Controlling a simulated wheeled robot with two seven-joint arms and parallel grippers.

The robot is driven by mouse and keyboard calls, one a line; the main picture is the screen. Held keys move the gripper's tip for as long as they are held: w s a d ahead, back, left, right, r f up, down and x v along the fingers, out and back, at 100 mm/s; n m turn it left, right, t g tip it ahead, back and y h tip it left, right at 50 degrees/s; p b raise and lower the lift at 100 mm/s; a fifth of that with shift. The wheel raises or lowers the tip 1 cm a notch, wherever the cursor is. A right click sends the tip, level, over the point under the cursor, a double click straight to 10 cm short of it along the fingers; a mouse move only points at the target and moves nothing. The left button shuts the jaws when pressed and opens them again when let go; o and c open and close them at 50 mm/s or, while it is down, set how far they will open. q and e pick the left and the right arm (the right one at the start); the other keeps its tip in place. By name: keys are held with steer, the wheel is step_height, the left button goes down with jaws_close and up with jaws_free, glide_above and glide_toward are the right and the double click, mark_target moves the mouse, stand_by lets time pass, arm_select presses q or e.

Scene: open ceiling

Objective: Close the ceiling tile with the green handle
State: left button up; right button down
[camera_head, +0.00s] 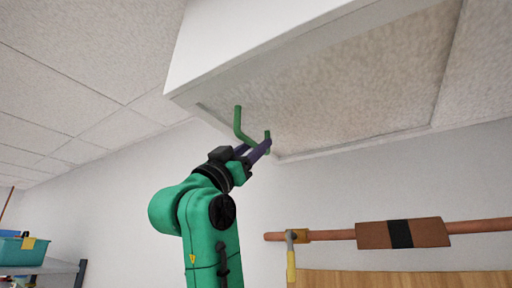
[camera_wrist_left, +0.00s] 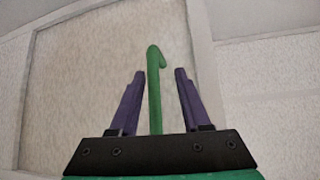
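The ceiling tile (camera_head: 350,82) is a speckled panel in a white frame, hanging below the ceiling with its near white side face showing. A green handle (camera_head: 238,122) is fixed on its underside near the left end. My left gripper (camera_head: 257,148) is raised to the handle, its purple fingers close to it. In the left wrist view the green handle (camera_wrist_left: 154,90) stands between the two spread fingers of the gripper (camera_wrist_left: 160,75), with gaps on both sides. The tile (camera_wrist_left: 95,90) fills much of that view behind. My right gripper is not in view.
A copper pipe (camera_head: 345,234) with a brown sleeve runs along the wall at the lower right, above a wooden panel (camera_head: 400,280). A shelf with a teal bin (camera_head: 22,252) stands at the lower left. The space left of my arm looks clear.

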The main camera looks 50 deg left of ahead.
arm_select(q)
steer(key=shift+f, duration=0.1)
steer(key=b+v, duration=0.9)
steer(key=v, duration=0.5)
steer(key=shift+s, duration=0.25)
steer(key=shift+f, duration=0.1)
